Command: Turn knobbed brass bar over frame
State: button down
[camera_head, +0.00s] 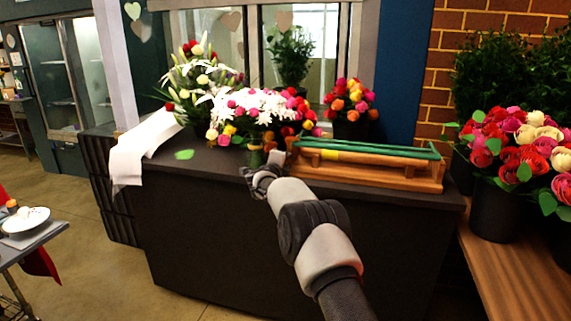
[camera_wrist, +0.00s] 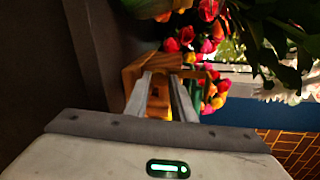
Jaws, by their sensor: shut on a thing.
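A wooden frame (camera_head: 390,178) with green bars along its top lies on the dark counter. It has a short yellow patch near its left end. My gripper (camera_head: 274,163) is at the left end of this frame. In the wrist view its two fingers (camera_wrist: 164,80) are close together at the frame's orange-brown wooden end (camera_wrist: 138,68). The gripper is shut on what seems to be the knobbed end of the brass bar; the fingers hide most of it. The rest of the bar cannot be told apart from the frame's rails.
A bouquet of white and pink flowers (camera_head: 255,104) stands just behind my gripper. White paper (camera_head: 140,150) hangs over the counter's left end (camera_head: 205,215). A bucket of roses (camera_head: 497,210) stands on a wooden bench at the right. A green scrap (camera_head: 184,154) lies on the counter.

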dwell(0.4)
jog(key=c, duration=1.5)
grip_release()
jog(key=v, duration=1.7)
jog(key=shift+s+p, duration=0.15)
jog(key=shift+p, duration=0.15)
jog(key=shift+a, duration=0.15)
